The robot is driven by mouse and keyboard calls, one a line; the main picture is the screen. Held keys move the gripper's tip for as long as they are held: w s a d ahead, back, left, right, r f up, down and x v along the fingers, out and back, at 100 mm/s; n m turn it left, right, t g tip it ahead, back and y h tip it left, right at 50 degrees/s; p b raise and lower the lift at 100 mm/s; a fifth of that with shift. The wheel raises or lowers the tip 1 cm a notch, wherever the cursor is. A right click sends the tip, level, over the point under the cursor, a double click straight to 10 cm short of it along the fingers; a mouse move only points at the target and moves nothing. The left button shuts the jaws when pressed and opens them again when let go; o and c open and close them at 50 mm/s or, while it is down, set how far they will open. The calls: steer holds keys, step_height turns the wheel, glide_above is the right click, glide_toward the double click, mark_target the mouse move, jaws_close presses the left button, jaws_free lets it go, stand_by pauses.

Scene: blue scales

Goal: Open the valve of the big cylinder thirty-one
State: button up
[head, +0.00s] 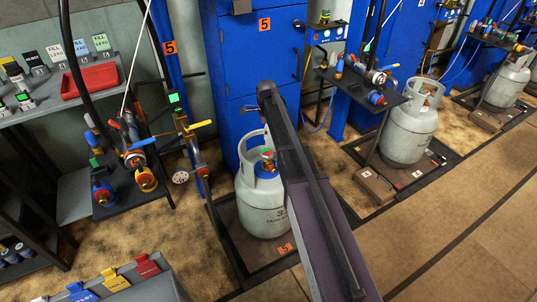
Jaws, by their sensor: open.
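A big grey-white cylinder (258,208) stands upright on the scale platform (232,238) marked 5, in the middle of the head view. Dark lettering on its body starts with what looks like a 3; the rest is hidden behind my arm, so I cannot read the full number. Its valve (267,155), with red and green on top, sits inside the collar, just left of my arm. My arm crosses in front of the cylinder's right side. My gripper does not show. I cannot tell whether the valve is open or shut.
A hose stand with a gauge (180,177) is left of the cylinder. A blue cabinet (250,60) is behind it. Another cylinder (408,130) stands on a scale to the right. A tag rack (130,285) is at the lower left. The floor at the lower right is clear.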

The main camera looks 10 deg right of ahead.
mark_target(267, 151)
steer(key=shift+f+b, duration=5)
steer(key=shift+f, duration=0.3)
steer(key=c, duration=0.8)
steer(key=shift+d, duration=0.2)
steer(key=shift+a, duration=0.15)
